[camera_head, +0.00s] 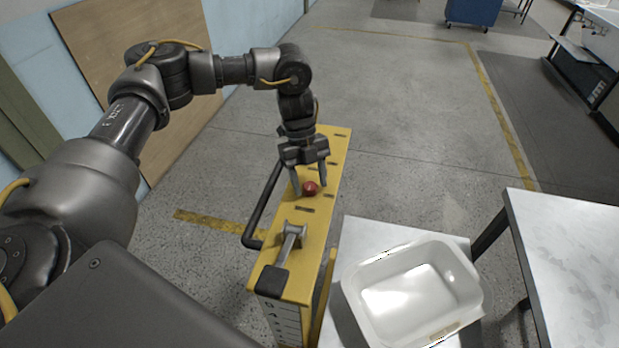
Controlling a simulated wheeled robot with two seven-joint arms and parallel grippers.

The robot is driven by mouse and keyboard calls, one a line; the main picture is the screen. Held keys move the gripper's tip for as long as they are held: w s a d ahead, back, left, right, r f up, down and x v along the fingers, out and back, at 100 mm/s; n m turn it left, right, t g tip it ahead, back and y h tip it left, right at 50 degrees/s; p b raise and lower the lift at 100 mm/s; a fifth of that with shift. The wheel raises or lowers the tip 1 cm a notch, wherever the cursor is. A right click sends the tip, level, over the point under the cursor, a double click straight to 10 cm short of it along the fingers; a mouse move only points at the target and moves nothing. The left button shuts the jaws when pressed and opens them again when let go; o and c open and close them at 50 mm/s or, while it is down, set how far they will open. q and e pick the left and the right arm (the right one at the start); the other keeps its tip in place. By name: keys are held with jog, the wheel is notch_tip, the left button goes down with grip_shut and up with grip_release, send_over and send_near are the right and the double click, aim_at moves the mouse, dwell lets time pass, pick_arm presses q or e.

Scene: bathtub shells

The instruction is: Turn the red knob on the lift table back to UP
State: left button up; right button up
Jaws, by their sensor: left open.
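The red knob (310,188) sits on the yellow top of the lift table's control column (318,222). Small dark label plates lie around the knob, too small to read. My left gripper (309,190) points down over the column with its two fingers apart, one on each side of the knob. I cannot tell whether the fingers touch it. Which way the knob is turned cannot be made out. My right gripper is not in view.
A grey lever (290,243) with a black grip stands on the column's near end. A black bar handle (262,207) runs along its left side. A white tub shell (408,297) rests on a light surface to the right. A grey-topped table (575,250) stands farther right.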

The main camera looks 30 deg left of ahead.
pick_arm(q)
jog(key=shift+c, duration=0.2)
jog(key=c, duration=0.9)
jog(key=shift+c, duration=0.2)
jog(key=shift+n, duration=0.3)
jog(key=n+t+p, duration=0.1)
jog(key=n+p, duration=0.1)
jog(key=n+h+p, duration=0.1)
jog(key=n+p, duration=0.1)
jog(key=shift+s+a+r+n+t, duration=0.1)
jog(key=shift+s+r+n+t, duration=0.1)
jog(key=shift+n+t, duration=0.15)
jog(key=n+t+p, duration=0.1)
jog(key=n+p, duration=0.3)
jog(key=p, duration=0.1)
jog(key=n+t+p, duration=0.2)
jog(key=n+p, duration=0.2)
jog(key=p, duration=0.1)
jog(key=shift+s+r+y, duration=0.1)
jog(key=shift+s+y, duration=0.1)
jog(key=shift+y, duration=0.2)
jog(key=shift+f+n+t+p, duration=0.2)
jog(key=shift+n+t+p, duration=0.15)
jog(key=shift+n+p, duration=0.7)
jog(key=shift+f+n+t+y, duration=0.1)
jog(key=shift+n+t+y, duration=0.35)
jog(key=shift+n, duration=0.75)
